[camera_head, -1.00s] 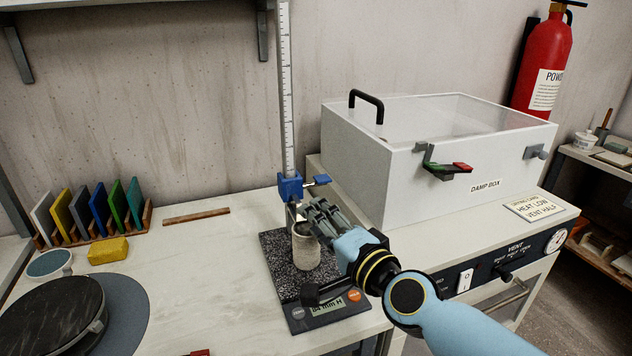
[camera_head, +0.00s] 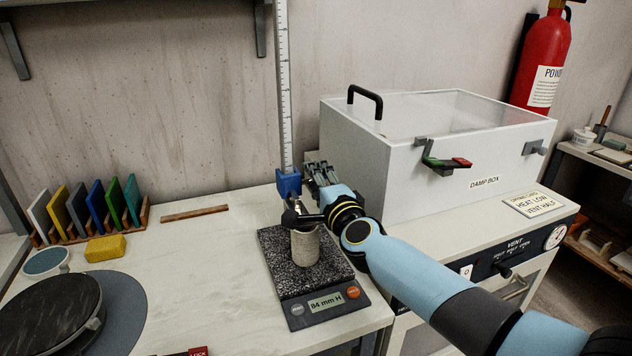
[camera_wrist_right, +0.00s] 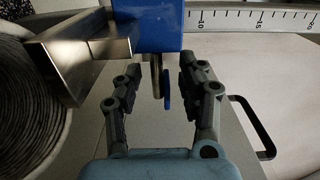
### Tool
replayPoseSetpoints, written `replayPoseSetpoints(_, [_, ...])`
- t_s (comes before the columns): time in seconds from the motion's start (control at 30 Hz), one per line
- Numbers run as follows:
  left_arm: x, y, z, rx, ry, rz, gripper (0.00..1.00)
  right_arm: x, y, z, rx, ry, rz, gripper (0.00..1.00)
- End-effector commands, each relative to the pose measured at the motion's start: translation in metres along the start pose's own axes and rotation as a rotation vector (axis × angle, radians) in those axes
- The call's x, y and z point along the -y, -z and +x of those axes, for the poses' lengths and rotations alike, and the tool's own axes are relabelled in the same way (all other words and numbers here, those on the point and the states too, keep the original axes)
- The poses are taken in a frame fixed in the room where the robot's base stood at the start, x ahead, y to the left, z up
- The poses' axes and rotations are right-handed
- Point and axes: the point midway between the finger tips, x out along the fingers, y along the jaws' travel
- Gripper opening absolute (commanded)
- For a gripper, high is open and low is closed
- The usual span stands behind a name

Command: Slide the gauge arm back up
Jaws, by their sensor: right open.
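The height gauge's blue slider (camera_head: 288,184) sits low on its upright white scale (camera_head: 285,90). In the right wrist view, the blue slider (camera_wrist_right: 148,25) carries a flat metal gauge arm (camera_wrist_right: 88,48) to the left and a thumb screw with a blue head (camera_wrist_right: 167,88). A grey speckled cylinder (camera_head: 306,247) stands under it on the gauge base (camera_head: 275,255), whose display reads 84 mm H. My right gripper (camera_wrist_right: 160,68) is open, its fingers on either side of the screw, apparently not touching it.
The white damp box (camera_head: 355,165) stands close behind and right of my right gripper. On the left are upright coloured tiles (camera_head: 97,207), a yellow sponge (camera_head: 106,248) and a dark round wheel (camera_head: 55,312).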

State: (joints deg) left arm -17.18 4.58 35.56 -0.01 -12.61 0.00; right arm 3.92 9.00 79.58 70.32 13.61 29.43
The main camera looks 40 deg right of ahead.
Motion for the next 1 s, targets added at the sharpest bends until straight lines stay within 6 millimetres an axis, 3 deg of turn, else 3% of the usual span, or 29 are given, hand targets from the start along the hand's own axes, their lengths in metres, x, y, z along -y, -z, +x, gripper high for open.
replayPoseSetpoints(0.27, [-0.0001,0.0001,0.0000,0.000,0.000,0.000,0.40,0.0001,0.0000,0.0012,0.000,0.000,0.000,0.39])
replayPoseSetpoints(0.57, [-0.0001,0.0001,0.0000,0.000,0.000,0.000,0.40,-0.0003,-0.0001,0.0008,0.001,-0.001,0.000,0.00])
replayPoseSetpoints(1.0, [-0.0001,0.0002,-0.0007,0.000,0.000,0.000,0.40,-0.0009,-0.0005,0.0010,0.001,-0.005,0.001,0.00])
